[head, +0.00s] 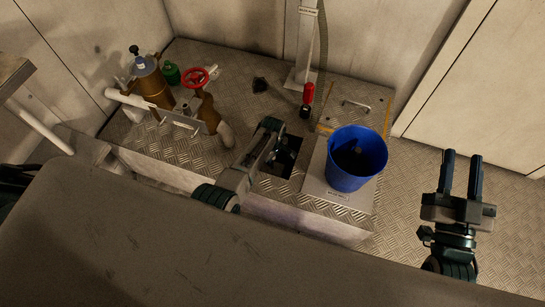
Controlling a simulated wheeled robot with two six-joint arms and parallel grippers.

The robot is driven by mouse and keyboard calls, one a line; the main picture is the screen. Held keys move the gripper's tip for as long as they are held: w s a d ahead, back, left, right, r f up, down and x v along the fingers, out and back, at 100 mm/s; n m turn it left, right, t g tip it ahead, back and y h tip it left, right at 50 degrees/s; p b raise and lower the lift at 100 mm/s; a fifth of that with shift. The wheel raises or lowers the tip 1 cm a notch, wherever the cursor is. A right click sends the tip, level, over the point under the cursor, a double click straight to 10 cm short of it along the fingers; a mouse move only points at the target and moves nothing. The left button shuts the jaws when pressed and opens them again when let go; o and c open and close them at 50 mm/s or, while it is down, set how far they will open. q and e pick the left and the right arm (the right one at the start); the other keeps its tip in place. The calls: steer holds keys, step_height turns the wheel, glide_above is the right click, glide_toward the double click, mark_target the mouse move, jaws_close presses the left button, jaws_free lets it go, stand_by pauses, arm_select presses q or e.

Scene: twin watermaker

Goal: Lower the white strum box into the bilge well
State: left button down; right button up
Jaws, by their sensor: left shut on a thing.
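The bilge well (268,179) is a dark square opening in the chequered-plate floor, left of the blue bucket. My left gripper (284,153) is over the well, its fingers pointing down at the opening. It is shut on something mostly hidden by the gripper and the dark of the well. I cannot make out the white strum box clearly, nor how deep it sits. My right gripper (460,174) is open and empty at the right, over bare floor, well apart from the well.
A blue bucket (344,177) stands on a pale hatch plate (325,191) right of the well. A hatch with a handle (357,104) lies behind it. A red-handled tool (308,97) stands behind the well. Brown pipework with a red handwheel (196,77) is at left.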

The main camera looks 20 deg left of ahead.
arm_select(q)
steer(key=shift+f, duration=0.3)
steer(key=c, duration=1.1)
jaws_free()
step_height(320, 180, up, 11)
steer(key=p, duration=0.4)
